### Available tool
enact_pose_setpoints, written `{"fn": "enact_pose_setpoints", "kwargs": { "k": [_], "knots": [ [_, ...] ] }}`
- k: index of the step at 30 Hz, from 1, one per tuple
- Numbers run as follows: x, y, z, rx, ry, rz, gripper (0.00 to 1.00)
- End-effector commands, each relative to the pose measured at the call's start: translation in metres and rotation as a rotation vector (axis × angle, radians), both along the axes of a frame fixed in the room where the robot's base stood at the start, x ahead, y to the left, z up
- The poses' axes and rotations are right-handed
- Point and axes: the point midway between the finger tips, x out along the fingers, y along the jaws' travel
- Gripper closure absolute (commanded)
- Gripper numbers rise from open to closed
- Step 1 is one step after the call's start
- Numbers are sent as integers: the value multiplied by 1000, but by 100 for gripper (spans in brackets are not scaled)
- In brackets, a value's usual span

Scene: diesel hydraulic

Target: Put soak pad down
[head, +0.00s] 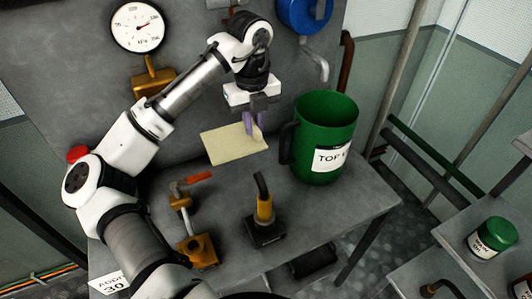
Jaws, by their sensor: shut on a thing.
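The soak pad (232,146) is a flat, pale yellow sheet in the head view. My gripper (254,126), with purple fingers pointing down, is shut on the pad near its upper right edge. The pad appears to be above the grey bench (335,212), but I cannot tell how high it is or whether it touches the surface.
A green jug (322,130) with a white label stands close to the right of the pad. In front are a brass valve with a red lever (197,178) and an orange-necked fitting (264,210). A pressure gauge (138,27) is on the back panel. A green-lidded jar (492,237) sits at right.

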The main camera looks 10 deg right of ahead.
Motion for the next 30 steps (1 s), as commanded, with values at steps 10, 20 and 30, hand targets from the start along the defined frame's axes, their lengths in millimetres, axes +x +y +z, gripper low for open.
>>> {"fn": "enact_pose_setpoints", "kwargs": {
  "k": [10,20,30],
  "knots": [
    [59,-40,-7,-1,6,-1,100],
    [57,-38,-77,-3,7,1,100],
    [57,-37,-136,0,2,1,100]
  ]
}}
